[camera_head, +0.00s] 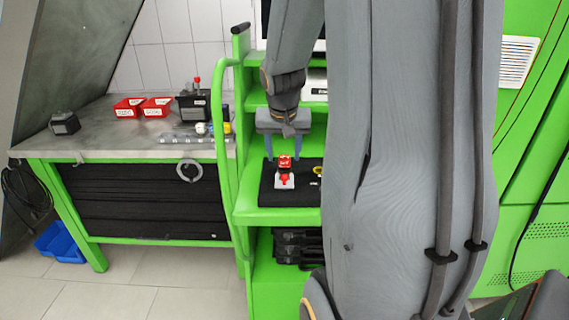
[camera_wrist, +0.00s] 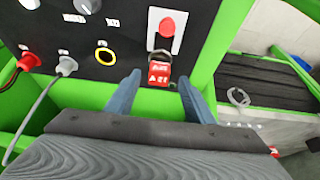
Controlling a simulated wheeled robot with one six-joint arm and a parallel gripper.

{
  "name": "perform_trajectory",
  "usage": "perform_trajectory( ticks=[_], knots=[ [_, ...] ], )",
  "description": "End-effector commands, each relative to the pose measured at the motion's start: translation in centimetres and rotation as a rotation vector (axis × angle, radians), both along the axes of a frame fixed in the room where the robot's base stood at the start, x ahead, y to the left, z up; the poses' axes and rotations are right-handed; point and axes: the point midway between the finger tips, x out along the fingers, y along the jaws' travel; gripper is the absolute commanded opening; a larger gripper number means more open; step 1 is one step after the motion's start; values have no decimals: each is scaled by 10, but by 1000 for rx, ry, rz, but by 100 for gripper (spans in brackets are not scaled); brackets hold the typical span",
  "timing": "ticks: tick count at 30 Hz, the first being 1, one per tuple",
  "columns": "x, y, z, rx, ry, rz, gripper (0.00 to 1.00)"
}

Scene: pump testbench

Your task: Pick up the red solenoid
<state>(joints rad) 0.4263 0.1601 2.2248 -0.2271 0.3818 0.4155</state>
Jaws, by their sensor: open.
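The red solenoid (camera_head: 285,161), a small red block with white lettering, sits on the black panel of the green stand. It also shows in the wrist view (camera_wrist: 159,74), below a white plate with a red knob (camera_wrist: 166,27). My gripper (camera_head: 283,157) is open, with its two blue-grey fingers on either side of the solenoid. In the wrist view my gripper (camera_wrist: 158,80) has one fingertip left and one right of the red block, with gaps showing. I cannot tell whether the fingers are low enough to flank its body.
The black panel (camera_wrist: 115,30) carries a yellow-ringed port (camera_wrist: 105,56) and plugs with cables (camera_wrist: 66,65) to the left. The green frame borders it. A workbench (camera_head: 95,140) with red bins (camera_head: 156,106) stands left. My arm hides the stand's right side.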

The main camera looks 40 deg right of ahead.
Motion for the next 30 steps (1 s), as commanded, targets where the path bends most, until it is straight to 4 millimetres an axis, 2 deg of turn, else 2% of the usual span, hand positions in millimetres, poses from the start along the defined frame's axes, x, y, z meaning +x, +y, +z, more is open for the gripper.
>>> perform_trajectory(
  ticks=[7, 17, 20, 26, 30],
  knots=[
    [7, -8, -24, 1, 1, 0, 48],
    [9, -9, -29, 0, 0, 1, 48],
    [9, -9, -29, 0, 0, 1, 35],
    [9, -9, -29, 0, 0, 1, 1],
    [9, -9, -29, 0, -1, 1, 0]
  ],
)
